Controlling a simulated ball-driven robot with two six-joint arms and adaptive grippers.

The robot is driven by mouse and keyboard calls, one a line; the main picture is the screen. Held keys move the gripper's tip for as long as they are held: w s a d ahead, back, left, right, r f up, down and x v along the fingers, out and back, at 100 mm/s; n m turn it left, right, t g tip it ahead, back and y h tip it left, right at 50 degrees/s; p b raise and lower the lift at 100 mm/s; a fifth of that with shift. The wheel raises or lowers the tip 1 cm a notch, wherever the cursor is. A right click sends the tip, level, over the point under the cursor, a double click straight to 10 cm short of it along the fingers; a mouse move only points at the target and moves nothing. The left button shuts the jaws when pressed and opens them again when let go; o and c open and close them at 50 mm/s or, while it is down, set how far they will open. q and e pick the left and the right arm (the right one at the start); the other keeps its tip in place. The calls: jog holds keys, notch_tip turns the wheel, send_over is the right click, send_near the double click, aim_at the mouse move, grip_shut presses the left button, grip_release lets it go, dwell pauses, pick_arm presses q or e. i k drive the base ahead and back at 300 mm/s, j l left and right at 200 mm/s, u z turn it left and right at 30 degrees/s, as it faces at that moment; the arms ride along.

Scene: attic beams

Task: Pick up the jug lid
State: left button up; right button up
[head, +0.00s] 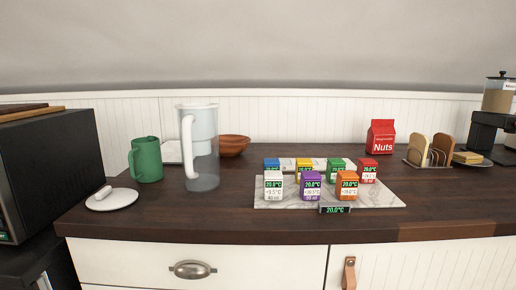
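The white, round jug lid (112,199) with a raised handle bar (103,192) lies flat on the dark wooden counter (235,220), near its left front edge. The clear jug (204,165) with a white handle and white upper insert stands upright to the right of the lid, apart from it. The green mug (147,160) stands just behind and to the right of the lid. Neither of my grippers shows in the head view.
A black box-shaped appliance (50,155) stands close on the left. A marble board (384,197) with several colored labelled cubes lies at center right. A wooden bowl (234,145), a red nuts bag (380,137) and a bread rack (430,151) stand farther back. Front counter is clear.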

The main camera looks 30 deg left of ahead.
aim_at(108, 198)
jog(key=u, duration=1.4)
